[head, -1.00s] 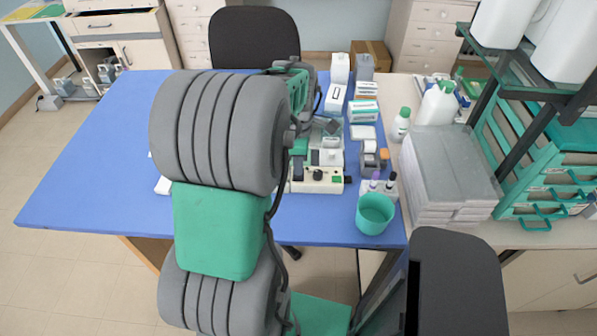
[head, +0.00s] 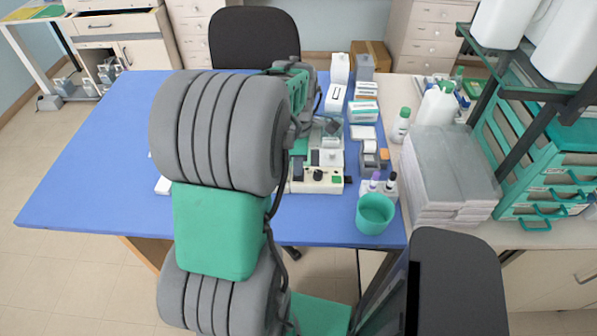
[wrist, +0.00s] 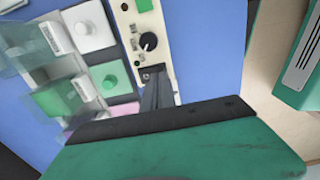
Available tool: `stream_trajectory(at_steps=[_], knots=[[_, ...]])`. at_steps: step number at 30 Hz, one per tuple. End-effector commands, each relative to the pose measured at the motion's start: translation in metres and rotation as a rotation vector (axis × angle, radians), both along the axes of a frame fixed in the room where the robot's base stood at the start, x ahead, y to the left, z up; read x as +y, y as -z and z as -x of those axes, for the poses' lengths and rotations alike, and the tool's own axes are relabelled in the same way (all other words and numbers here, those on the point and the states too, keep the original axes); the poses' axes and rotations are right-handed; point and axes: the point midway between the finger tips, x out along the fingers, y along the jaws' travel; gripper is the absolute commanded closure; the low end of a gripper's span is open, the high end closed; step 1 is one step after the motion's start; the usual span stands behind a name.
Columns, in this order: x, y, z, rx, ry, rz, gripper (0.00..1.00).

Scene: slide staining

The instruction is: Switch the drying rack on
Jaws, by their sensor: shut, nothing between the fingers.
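The drying rack appears to be the cream unit with a control panel (head: 322,187) at the right part of the blue table. In the wrist view, its panel (wrist: 132,22) carries a black knob (wrist: 149,41), a green part (wrist: 144,5) and a small dark switch (wrist: 146,76). My gripper (wrist: 155,76) is shut and empty, its dark fingertips at the panel end right beside the small switch. I cannot tell whether they touch it, or which way the switch is set. In the head view my arm hides part of the unit and the fingertips are not clear.
White and green blocks (wrist: 108,76) with clear glass-like plates sit left of the panel in the wrist view. A teal cup (head: 375,214) and small bottles (head: 390,183) stand right of the unit. Grey-white stacked boxes (head: 450,170) are farther right.

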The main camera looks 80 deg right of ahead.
Motion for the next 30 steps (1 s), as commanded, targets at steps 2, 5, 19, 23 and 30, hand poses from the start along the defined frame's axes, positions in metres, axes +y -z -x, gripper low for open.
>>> stream_trajectory(at_steps=[2,5,19,23,30], knots=[[0.0,0.0,0.0,0.0,0.0,0.0,1.0],[0.0,0.0,0.0,0.0,0.0,0.0,1.0],[0.0,0.0039,0.0,0.0,0.0,0.0,1.0],[0.0,0.0059,0.0,0.0,0.0,0.0,1.0],[0.0,0.0095,0.0,0.0,0.0,0.0,1.0]])
